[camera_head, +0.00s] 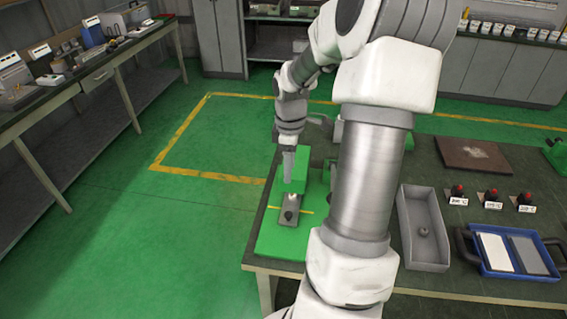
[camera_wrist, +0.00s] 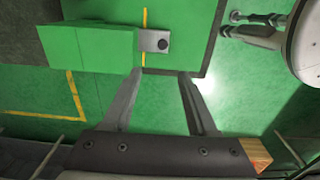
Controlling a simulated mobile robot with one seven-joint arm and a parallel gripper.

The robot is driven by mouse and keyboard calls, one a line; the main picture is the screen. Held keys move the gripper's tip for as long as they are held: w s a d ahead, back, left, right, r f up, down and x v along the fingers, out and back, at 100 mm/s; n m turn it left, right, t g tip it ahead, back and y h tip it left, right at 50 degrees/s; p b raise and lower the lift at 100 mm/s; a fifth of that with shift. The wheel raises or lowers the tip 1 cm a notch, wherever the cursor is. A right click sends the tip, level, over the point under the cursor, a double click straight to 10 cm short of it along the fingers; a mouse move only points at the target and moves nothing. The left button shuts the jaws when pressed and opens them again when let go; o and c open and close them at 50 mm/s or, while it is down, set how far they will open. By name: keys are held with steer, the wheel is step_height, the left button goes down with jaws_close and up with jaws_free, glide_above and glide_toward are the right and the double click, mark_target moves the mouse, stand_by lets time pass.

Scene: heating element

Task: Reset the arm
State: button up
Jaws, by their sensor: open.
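My arm rises from the bottom of the head view and bends over the table to the left. My gripper (camera_head: 289,180) points down above a green fixture at the table's left end. In the wrist view my gripper (camera_wrist: 160,73) is open, with its two fingers apart and nothing seen between them. The green block (camera_wrist: 90,46) of the fixture lies just beyond the fingertips there. A metal plate with a dark round knob (camera_wrist: 162,43) sticks out from the block. The same metal piece (camera_head: 289,210) shows in the head view.
The dark table (camera_head: 470,275) holds a grey tray (camera_head: 405,225) with a small round part, several red-topped items (camera_head: 493,193) and a blue tray (camera_head: 548,262). A brown board (camera_head: 472,154) lies farther back. Green floor (camera_head: 130,240) is clear at left, beside a workbench (camera_head: 88,66).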

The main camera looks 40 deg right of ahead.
steer(key=w+a+r+m+t+h+b, duration=0.2)
steer(key=a+r+m+t, duration=0.25)
steer(key=a+r, duration=1.15)
steer(key=s+a+m+y+p, duration=0.1)
steer(key=s+a, duration=0.4)
steer(key=s, duration=0.2)
steer(key=s+a+r+m+t+y+p, duration=0.1)
steer(key=s+a+m, duration=0.1)
steer(key=s+a, duration=0.3)
steer(key=s, duration=0.3)
steer(key=shift+s+r, duration=0.15)
steer(key=shift+d+m, duration=0.1)
steer(key=shift+m, duration=0.15)
